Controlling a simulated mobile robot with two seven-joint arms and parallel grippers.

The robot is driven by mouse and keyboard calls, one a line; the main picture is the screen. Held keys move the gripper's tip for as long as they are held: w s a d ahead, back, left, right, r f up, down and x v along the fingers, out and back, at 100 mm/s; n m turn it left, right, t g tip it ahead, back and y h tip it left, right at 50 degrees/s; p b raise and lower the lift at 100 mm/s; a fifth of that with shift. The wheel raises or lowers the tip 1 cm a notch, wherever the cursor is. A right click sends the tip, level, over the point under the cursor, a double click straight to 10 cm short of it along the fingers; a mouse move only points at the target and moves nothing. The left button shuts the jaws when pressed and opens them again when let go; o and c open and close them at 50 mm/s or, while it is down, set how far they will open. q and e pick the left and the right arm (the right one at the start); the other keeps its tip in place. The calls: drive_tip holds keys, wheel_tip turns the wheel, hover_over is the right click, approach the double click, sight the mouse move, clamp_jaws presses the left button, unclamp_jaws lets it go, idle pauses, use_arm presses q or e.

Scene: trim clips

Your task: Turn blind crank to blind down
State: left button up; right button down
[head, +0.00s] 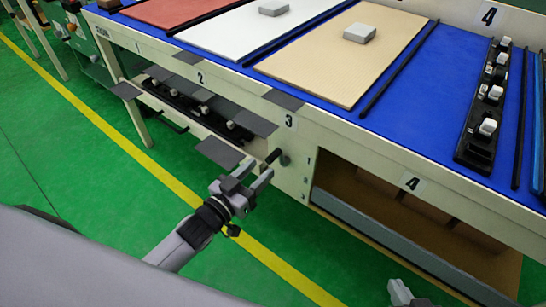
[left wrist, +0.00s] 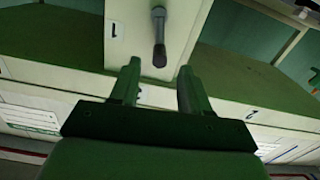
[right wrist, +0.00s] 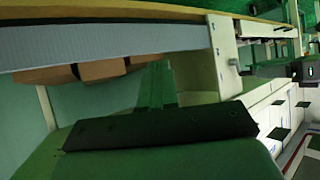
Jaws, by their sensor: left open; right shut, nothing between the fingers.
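The crank (head: 272,157) has a dark handle and sticks out from the cream post below the number 3. It also shows at the top middle of the left wrist view (left wrist: 159,35), its handle tip close to the finger gap. My left gripper (head: 257,172) is open and empty, its fingers pointing at the crank, one on either side of the handle's line. I see no contact. My right gripper (head: 400,292) is at the bottom edge, shut and empty; its fingers show in the right wrist view (right wrist: 157,85). A grey panel (head: 410,243) crosses the lower opening; I cannot tell whether it is the blind.
The blue-topped workbench (head: 440,95) carries a tan board (head: 320,85), a white board (head: 235,40) and a clip rail (head: 475,150). Dark flaps (head: 217,152) jut out left of the crank. Cardboard boxes (head: 420,208) sit in the lower opening. Green floor (head: 90,190) is clear.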

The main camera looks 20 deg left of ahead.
sight(278, 152)
use_arm(q)
drive_tip(key=shift+b+x, duration=0.9)
drive_tip(key=shift+x, duration=2.75)
clamp_jaws()
